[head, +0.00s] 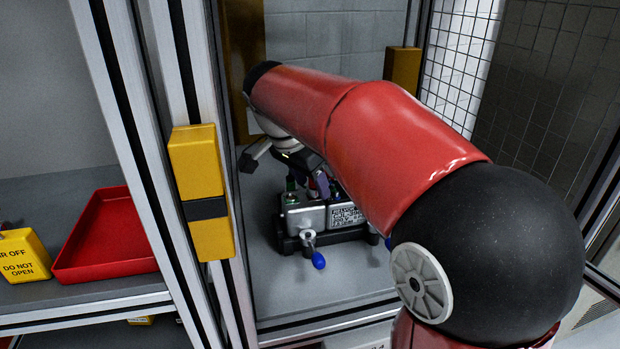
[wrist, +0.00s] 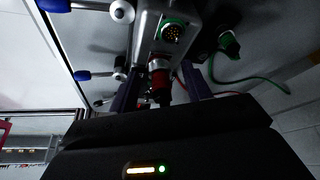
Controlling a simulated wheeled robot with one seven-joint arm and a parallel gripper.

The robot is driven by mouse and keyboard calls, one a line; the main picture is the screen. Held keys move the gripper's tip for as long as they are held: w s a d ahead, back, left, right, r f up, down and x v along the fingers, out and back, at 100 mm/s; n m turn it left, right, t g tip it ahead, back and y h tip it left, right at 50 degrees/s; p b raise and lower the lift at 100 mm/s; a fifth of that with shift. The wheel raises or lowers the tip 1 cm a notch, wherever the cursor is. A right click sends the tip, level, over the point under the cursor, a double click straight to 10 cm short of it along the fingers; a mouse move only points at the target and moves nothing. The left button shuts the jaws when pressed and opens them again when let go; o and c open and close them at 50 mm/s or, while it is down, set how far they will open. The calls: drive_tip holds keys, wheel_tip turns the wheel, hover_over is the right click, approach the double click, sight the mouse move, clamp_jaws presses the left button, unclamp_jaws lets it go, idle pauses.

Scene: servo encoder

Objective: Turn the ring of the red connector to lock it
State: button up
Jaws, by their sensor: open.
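The red connector (wrist: 159,82) shows in the wrist view, at a silver collar on the grey servo housing (wrist: 146,35). My gripper (wrist: 161,75) is open, with one purple finger on each side of the red connector. I cannot tell whether either finger touches it. Its rear part is partly hidden behind the dark gripper body. In the head view my arm covers most of the gripper, and the red connector cannot be made out there. The housing (head: 306,218) stands on the grey floor of the bay.
A green-ringed socket with pins (wrist: 172,32) is on the housing, and a loose green plug (wrist: 229,43) with a green cable lies beside it. Blue-tipped levers (head: 318,259) stick out. A red tray (head: 108,236) and yellow lockout box (head: 22,256) are at left, beyond a frame post.

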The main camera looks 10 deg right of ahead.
sight(311, 190)
drive_tip(key=shift+r, duration=0.1)
wheel_tip(311, 190, up, 20)
drive_tip(key=p, duration=0.3)
drive_tip(key=shift+p, duration=0.3)
drive_tip(key=s+d+f+n+t+y, duration=0.1)
drive_tip(key=s+f+n+t+y, duration=0.2)
drive_tip(key=s+f+n, duration=0.9)
drive_tip(key=s+f+y, duration=0.1)
drive_tip(key=s+f, duration=0.9)
drive_tip(key=f, duration=0.3)
drive_tip(key=shift+f, duration=0.35)
